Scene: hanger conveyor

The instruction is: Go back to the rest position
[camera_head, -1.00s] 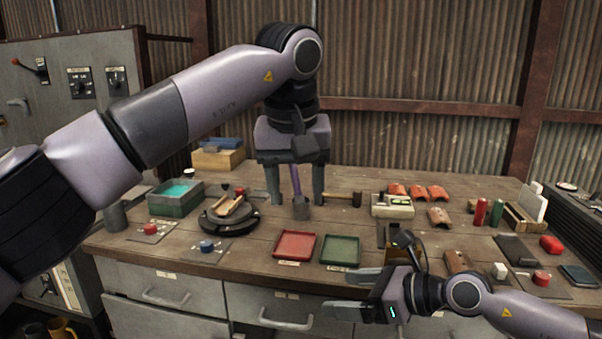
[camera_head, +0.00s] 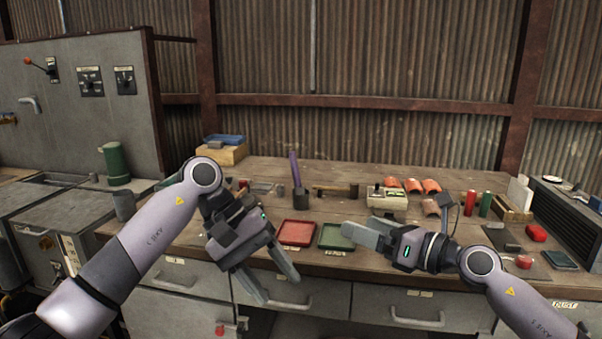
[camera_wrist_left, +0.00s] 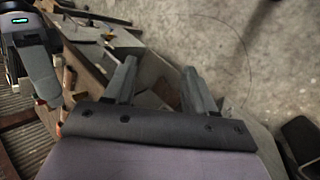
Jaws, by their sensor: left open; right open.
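My left gripper (camera_head: 268,282) is open and empty, pointing down in front of the workbench's front edge, over the drawers. In the left wrist view its two fingers (camera_wrist_left: 160,88) are spread apart with nothing between them. My right gripper (camera_head: 362,232) is open and empty, pointing left above the bench's front edge. It partly covers the green tray (camera_head: 335,238). My right gripper also shows at the upper left of the left wrist view (camera_wrist_left: 36,65).
The wooden workbench (camera_head: 340,180) carries a red tray (camera_head: 297,233), an upright tool with a purple handle (camera_head: 295,170), a hammer (camera_head: 336,189) and red and green cylinders (camera_head: 485,204). A grey control cabinet (camera_head: 80,95) stands left. Concrete floor (camera_wrist_left: 210,30) shows in the left wrist view.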

